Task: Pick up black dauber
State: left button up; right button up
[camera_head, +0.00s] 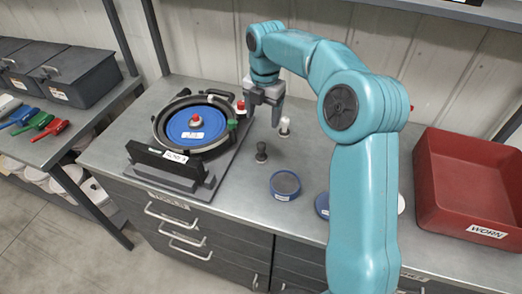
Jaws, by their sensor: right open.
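The black dauber (261,152) stands upright on the grey bench top, right of the seed meter. A white-topped dauber (284,127) stands behind it and to its right. My right gripper (263,113) is open, with its fingers pointing down. In the picture it sits above the black dauber, apart from it, and beside the white-topped dauber. My left gripper does not show.
The seed meter with its blue disc (196,128) fills the bench's left part. A dark blue round tin (285,185) stands in front of the daubers. A red bin (470,182) marked WORN is at right. My right arm hides part of the bench.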

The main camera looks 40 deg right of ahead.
aim_at(261, 143)
jog(key=f, duration=0.9)
jog(key=shift+a+f, duration=0.25)
jog(key=shift+f, duration=0.15)
jog(key=shift+a+f, duration=0.1)
jog(key=shift+f, duration=0.1)
notch_tip(261, 143, down, 4)
jog(key=shift+s+f+p, duration=0.1)
jog(key=shift+f+p, duration=0.15)
jog(key=shift+p, duration=0.6)
jog(key=shift+f, duration=0.25)
jog(key=shift+r, duration=0.15)
jog(key=c, duration=0.9)
jog(key=shift+c, duration=1.3)
